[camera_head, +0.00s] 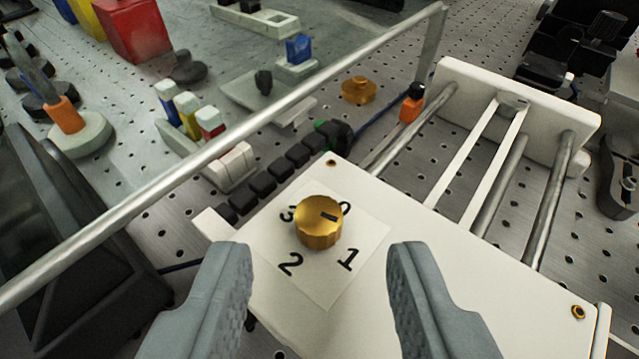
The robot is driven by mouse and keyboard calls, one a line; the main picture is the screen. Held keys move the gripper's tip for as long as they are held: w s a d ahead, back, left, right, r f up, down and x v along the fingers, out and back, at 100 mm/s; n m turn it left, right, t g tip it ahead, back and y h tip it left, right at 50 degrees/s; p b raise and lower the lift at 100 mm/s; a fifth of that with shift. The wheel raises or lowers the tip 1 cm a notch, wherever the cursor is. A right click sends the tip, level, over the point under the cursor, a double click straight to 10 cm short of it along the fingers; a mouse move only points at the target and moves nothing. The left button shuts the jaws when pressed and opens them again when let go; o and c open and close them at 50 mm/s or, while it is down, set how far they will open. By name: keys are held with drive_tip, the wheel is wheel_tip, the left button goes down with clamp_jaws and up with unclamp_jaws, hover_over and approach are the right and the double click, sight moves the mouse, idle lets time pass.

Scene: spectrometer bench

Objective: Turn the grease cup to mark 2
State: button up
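The grease cup is a ribbed brass knob (319,222) on a white label (335,285) fixed to a white plate. The label carries the numbers 0, 1, 2 and 3 around the knob. A dark line on the knob's top points to the right, just below the 0; the 0 is partly hidden behind the knob. Mark 2 (290,264) is at the knob's lower left. My gripper (322,255) is open, with one grey finger on each side of the picture's lower middle. The fingers are apart from the knob and nothing is between them.
A metal rail (220,150) crosses diagonally behind the knob. A black cable chain (280,170) runs beside the plate. Steel rods (497,185) lead to a white end block (520,105). A second brass piece (358,91) lies on the perforated bench beyond.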

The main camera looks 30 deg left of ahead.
sight(318, 219)
drive_tip(key=shift+x, duration=1.6)
drive_tip(key=shift+a, duration=0.1)
clamp_jaws()
